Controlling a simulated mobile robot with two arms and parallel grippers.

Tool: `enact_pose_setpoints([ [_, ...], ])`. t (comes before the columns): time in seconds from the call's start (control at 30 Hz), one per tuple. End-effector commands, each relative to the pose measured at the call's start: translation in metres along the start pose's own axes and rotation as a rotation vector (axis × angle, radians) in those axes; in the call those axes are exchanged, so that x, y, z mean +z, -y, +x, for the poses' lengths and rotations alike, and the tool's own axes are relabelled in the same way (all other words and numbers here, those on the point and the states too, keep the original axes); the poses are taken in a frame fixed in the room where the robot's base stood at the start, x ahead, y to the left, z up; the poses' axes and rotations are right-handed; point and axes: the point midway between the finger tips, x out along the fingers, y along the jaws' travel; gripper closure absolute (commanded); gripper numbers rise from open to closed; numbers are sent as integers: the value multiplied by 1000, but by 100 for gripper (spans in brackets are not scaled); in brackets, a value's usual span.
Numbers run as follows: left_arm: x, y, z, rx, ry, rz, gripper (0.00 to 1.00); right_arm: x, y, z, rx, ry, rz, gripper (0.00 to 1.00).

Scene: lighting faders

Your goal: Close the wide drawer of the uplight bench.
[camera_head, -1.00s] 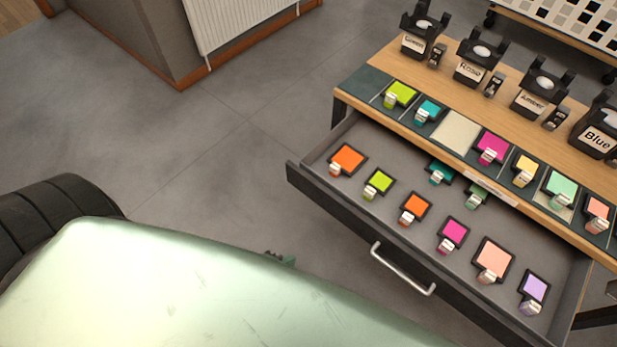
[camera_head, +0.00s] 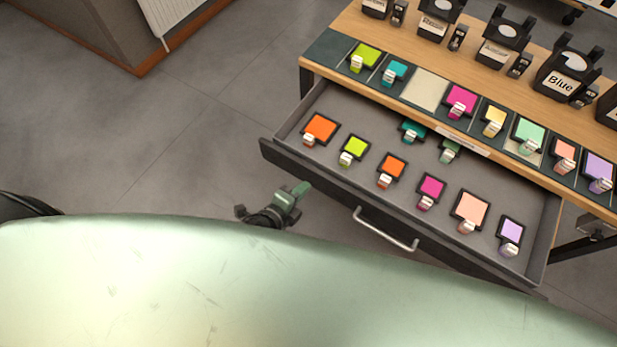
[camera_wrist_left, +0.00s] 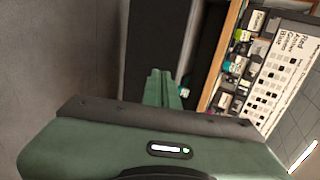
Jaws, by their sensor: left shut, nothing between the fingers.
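The wide drawer (camera_head: 470,254) of the uplight bench (camera_head: 395,102) stands pulled out, with several coloured filter frames inside. Its dark front carries a silver bar handle (camera_head: 385,232). My left gripper (camera_head: 303,188) is just in front of the drawer front, left of the handle; its fingers are together and hold nothing. In the left wrist view, the shut green fingers (camera_wrist_left: 160,88) point towards the dark drawer front (camera_wrist_left: 158,40). I cannot tell whether they touch it. My right gripper is not in view.
Several black uplights, one labelled Blue (camera_head: 566,75), stand on the wooden bench top. A row of coloured filters lies along its front strip. A radiator (camera_head: 165,14) is at the far left wall. The grey floor (camera_head: 150,130) left of the bench is clear.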

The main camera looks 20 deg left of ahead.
Motion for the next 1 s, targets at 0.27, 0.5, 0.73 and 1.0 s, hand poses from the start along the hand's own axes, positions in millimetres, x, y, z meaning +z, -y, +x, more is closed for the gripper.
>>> enact_pose_setpoints([
  [0.27,0,18,26,-1,0,-1,100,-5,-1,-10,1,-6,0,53],
  [0.5,0,19,29,-1,0,-1,100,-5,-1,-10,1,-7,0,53],
  [0.73,0,19,30,-1,0,-1,100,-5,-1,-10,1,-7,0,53],
  [1.0,1,34,53,-3,1,1,100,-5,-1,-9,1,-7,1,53],
])
